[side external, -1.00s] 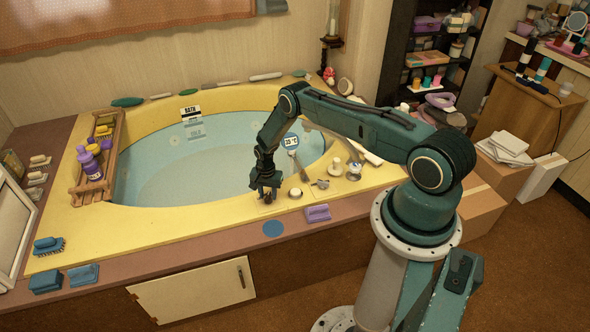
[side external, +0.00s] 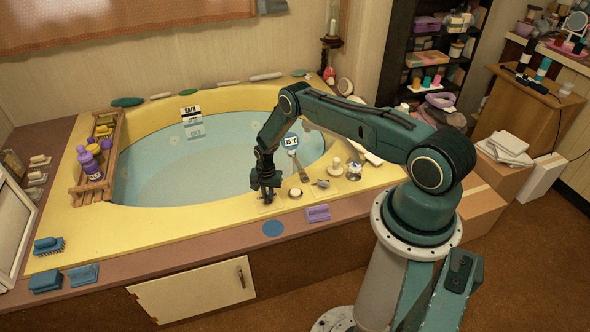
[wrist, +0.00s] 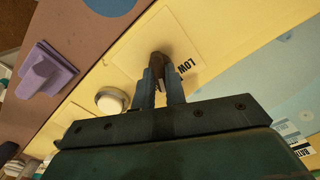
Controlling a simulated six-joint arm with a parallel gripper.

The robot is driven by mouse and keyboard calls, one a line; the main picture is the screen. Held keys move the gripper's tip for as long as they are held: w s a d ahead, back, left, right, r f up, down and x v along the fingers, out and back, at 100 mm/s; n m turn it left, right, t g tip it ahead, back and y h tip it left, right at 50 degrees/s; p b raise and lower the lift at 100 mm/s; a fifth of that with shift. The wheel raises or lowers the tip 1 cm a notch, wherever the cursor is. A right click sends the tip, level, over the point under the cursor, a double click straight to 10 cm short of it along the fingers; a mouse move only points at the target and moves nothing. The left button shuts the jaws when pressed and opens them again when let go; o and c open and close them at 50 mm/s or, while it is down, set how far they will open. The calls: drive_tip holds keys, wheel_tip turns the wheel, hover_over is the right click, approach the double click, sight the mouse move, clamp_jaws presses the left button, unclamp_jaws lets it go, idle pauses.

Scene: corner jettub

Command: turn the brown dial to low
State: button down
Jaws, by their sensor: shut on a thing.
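The brown dial (wrist: 160,62) stands on a pale square plate (wrist: 130,52) on the yellow tub rim. The word LOW is printed on the plate beside it, to its right in the wrist view. My gripper (wrist: 160,84) is shut on the dial, one finger on each side. In the side external view my gripper (side external: 268,196) points down at the front rim of the tub and mostly hides the dial. The dial's pointing direction is too unclear to tell.
A round cream knob (wrist: 111,100) sits close beside the dial's plate. The water is behind.

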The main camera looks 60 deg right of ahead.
sight(268, 195)
drive_tip(key=n, duration=1)
drive_tip(key=shift+n, duration=2.2)
drive_tip(key=c, duration=1.4)
unclamp_jaws()
drive_tip(key=shift+c, duration=0.2)
drive_tip(key=shift+r, duration=0.15)
wheel_tip(268, 195, up, 14)
drive_tip(key=shift+f, duration=0.2)
